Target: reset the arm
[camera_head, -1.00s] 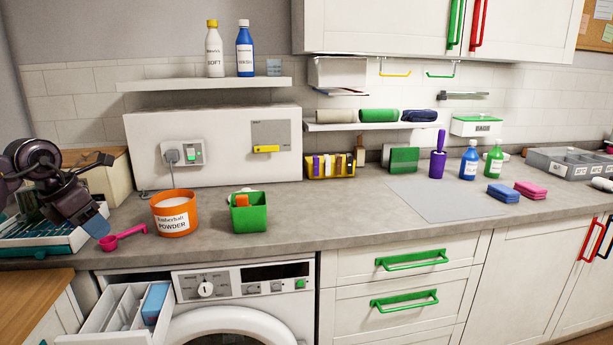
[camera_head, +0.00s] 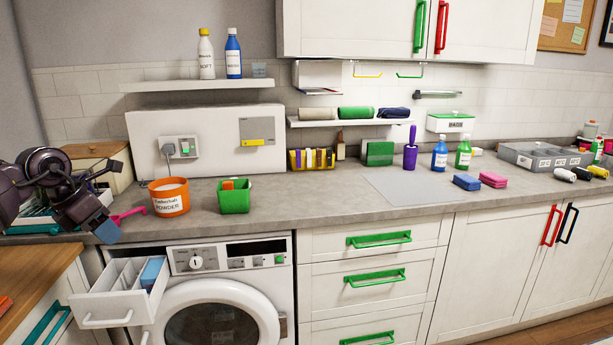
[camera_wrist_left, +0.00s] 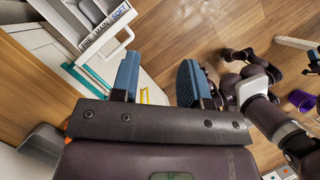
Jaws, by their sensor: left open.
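My left gripper (camera_head: 112,200) hangs at the left end of the worktop in the head view, above the open detergent drawer (camera_head: 117,293). Its dark fingers with blue pads are spread and hold nothing. The left wrist view also shows the two fingers (camera_wrist_left: 158,82) apart, with wooden floor between them and the drawer's labelled compartments beyond at upper left. A pink scoop (camera_head: 128,215) lies on the worktop close behind the gripper, beside the orange powder tub (camera_head: 170,205).
A green caddy (camera_head: 234,199) stands right of the tub. A teal tray (camera_head: 38,223) and a wooden box lie behind my left arm. The washer (camera_head: 215,320) is below. A wooden surface (camera_head: 38,280) is at lower left. A purple bin (camera_wrist_left: 300,100) stands on the floor.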

